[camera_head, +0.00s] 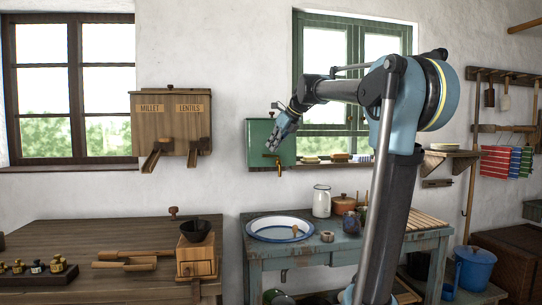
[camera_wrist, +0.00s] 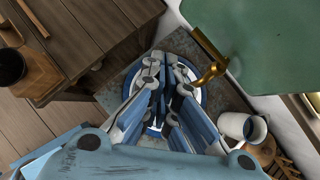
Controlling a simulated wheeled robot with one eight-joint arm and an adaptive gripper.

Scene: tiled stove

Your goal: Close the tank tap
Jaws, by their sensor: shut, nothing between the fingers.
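The green tank (camera_head: 258,133) hangs on the wall left of the right window, and its side fills the upper right of the wrist view (camera_wrist: 270,40). A brass tap (camera_head: 279,166) sticks out low on the tank; it also shows in the wrist view (camera_wrist: 212,70). A straight brass bar (camera_wrist: 208,46) runs beside the tap along the tank's edge. My gripper (camera_head: 270,145) is shut and empty in front of the tank, near the tap. In the wrist view its fingertips (camera_wrist: 168,62) lie left of the tap, apart from it. I see no water stream.
A white basin with a blue rim (camera_head: 259,232) sits on the blue table below the tap. A white jug (camera_head: 321,202) stands behind it to the right. A wooden millet and lentils box (camera_head: 172,127) hangs to the left. The wall between box and tank is clear.

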